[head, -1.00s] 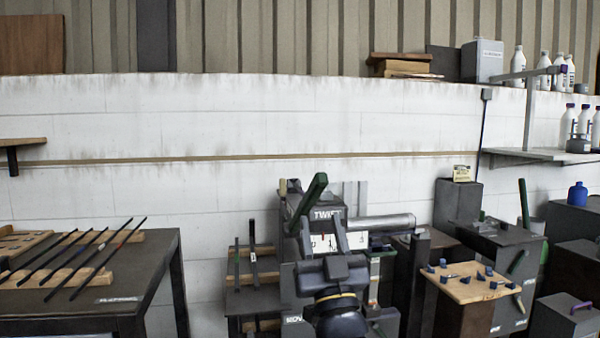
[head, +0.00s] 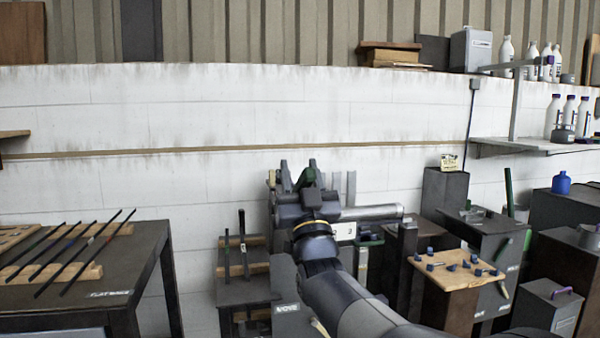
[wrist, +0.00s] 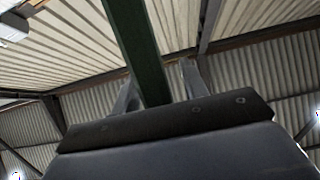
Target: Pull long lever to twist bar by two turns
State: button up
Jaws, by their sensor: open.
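The long green lever (wrist: 135,45) runs between the two spread fingers of my gripper (wrist: 157,88) in the wrist view. The fingers stand apart on either side of it; I cannot tell whether either touches it. In the head view a short piece of the lever (head: 307,178) shows between the fingertips of my gripper (head: 299,172), at the top of the grey twisting machine (head: 288,285). My arm hides most of the machine, its twist label and the bar in it. A thick pale cylinder (head: 375,212) sticks out to the right.
A dark table (head: 150,255) with several thin rods on wooden strips stands at the left. A small rack with upright rods (head: 243,260) is left of the machine. At the right stand a wooden board (head: 455,275) with blue pieces and several grey boxes.

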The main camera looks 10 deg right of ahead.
jog(key=shift+c, duration=0.3)
grip_shut()
dwell(0.3)
